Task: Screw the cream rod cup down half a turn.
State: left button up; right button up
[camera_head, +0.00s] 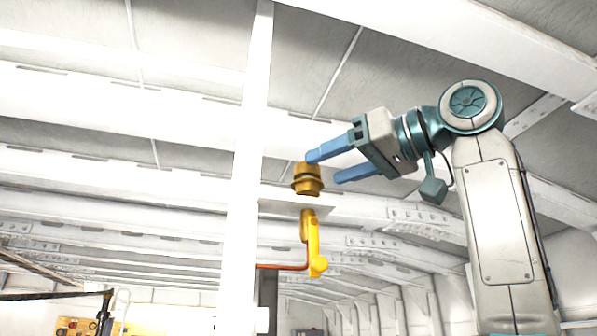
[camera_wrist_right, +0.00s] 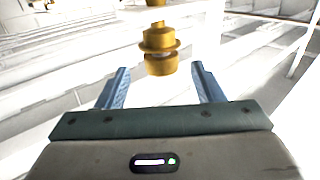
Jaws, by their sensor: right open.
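A brass-gold cup (camera_head: 307,179) with a raised collar hangs in the middle of the head view, beside a white post. No cream-coloured cup can be made out; this gold one is the only cup-like part I see. It also shows in the right wrist view (camera_wrist_right: 158,48), ahead of the fingers and near the middle of the gap between them. My right gripper (camera_head: 326,167) is open, its blue fingers reaching left towards the cup. In the head view the upper fingertip overlaps the cup's top edge; contact cannot be told. My left gripper is not in view.
A yellow bracket (camera_head: 314,240) with an orange-red rod (camera_head: 283,266) is below the cup. The white upright post (camera_head: 246,150) stands just left of the cup. White ribbed beams run overhead. A yellow panel (camera_head: 75,326) shows at bottom left.

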aim_at(298, 178)
jog(key=p+x, duration=0.2)
jog(key=x, duration=0.4)
jog(key=shift+a+r, duration=0.15)
jog(key=shift+a, duration=0.1)
jog(key=shift+w+a+p, duration=0.35)
jog(key=shift+w+a, duration=0.05)
jog(key=shift+d, duration=0.15)
jog(key=c, duration=1)
